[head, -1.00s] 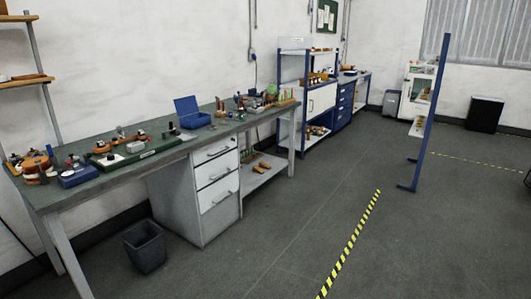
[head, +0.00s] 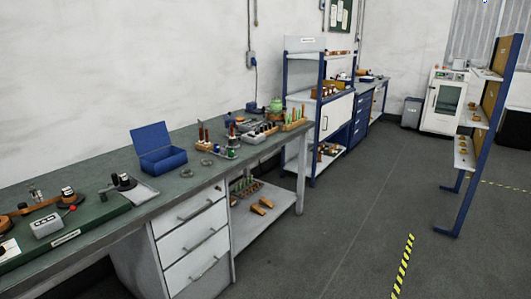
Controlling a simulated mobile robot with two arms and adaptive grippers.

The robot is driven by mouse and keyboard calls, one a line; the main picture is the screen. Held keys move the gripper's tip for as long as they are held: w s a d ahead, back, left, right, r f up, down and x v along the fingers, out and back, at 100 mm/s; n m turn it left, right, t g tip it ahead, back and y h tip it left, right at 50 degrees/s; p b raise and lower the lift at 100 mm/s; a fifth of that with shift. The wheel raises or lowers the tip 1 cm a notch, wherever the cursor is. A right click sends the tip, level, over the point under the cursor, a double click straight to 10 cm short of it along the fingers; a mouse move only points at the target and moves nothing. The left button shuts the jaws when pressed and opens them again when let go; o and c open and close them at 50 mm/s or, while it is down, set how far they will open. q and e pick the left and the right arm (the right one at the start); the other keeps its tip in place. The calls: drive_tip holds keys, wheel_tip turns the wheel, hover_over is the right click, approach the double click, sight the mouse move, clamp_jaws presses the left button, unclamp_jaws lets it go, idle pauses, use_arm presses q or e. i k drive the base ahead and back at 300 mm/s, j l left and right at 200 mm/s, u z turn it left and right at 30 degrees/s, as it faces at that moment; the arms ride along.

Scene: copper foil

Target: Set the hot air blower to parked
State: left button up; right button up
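I cannot make out for certain which thing is the hot air blower. A dark upright device (head: 124,182) sits on a small grey tray (head: 143,193) on the long workbench (head: 185,184), left of the open blue box (head: 160,157). A green board (head: 93,214) at the near left carries a grey control box (head: 46,227) with a red knob and copper-coloured parts. Small tools and bottles stand in holders (head: 265,138) farther along the bench. Neither of my grippers is in view.
White drawers (head: 190,216) and a low shelf (head: 258,222) sit under the bench. A blue-framed shelf (head: 320,120) stands beyond it. A blue-framed rack (head: 482,130) stands at the right. The grey floor (head: 335,235) between is clear, with a yellow-black stripe (head: 403,263).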

sight(230, 118)
drive_tip(key=i+u, duration=0.1)
drive_tip(key=i, duration=0.4)
drive_tip(key=i+l+u, duration=0.1)
drive_tip(key=i, duration=0.45)
drive_tip(key=i+l, duration=0.1)
drive_tip(key=i, duration=0.4)
drive_tip(key=i+l+u, duration=0.15)
drive_tip(key=i, duration=0.35)
